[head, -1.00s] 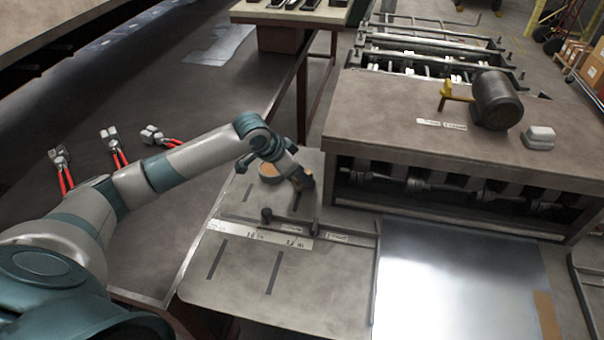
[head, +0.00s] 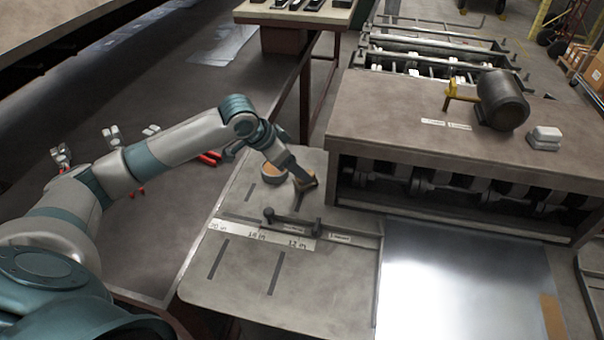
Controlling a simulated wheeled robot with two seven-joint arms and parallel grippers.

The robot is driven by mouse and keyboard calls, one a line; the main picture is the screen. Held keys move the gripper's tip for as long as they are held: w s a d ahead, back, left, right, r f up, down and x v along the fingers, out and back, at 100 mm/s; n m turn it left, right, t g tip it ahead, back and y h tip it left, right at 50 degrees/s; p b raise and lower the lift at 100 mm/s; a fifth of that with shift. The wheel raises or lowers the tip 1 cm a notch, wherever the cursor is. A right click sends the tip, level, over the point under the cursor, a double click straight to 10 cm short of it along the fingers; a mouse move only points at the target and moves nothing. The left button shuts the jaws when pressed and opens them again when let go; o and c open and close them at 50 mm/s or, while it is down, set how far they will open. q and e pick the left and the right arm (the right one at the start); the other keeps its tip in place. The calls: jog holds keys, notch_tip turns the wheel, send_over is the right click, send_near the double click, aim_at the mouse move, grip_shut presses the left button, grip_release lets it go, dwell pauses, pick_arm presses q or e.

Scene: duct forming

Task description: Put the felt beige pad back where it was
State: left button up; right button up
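My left gripper (head: 304,183) points down over the far right part of the grey slotted plate (head: 235,290). A small tan-brown piece shows at its fingertips; it may be the felt beige pad, but it is too small to be sure. Whether the fingers are closed on it or it touches the plate is unclear. A round dark piece with a tan top (head: 273,173) lies on the plate just left of the gripper. My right gripper is not in view.
A low bar with a knob (head: 290,221) and a ruler strip (head: 262,235) cross the plate. The machine (head: 430,120) with a motor (head: 502,100) stands at right. A shiny metal sheet (head: 455,285) lies in front of it. Red-handled tools (head: 208,158) lie partly behind my arm.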

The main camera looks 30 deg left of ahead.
pick_arm(q)
jog(key=b+v, duration=0.1)
jog(key=v, duration=0.5)
jog(key=shift+s+r, duration=0.15)
jog(key=shift+r, duration=0.15)
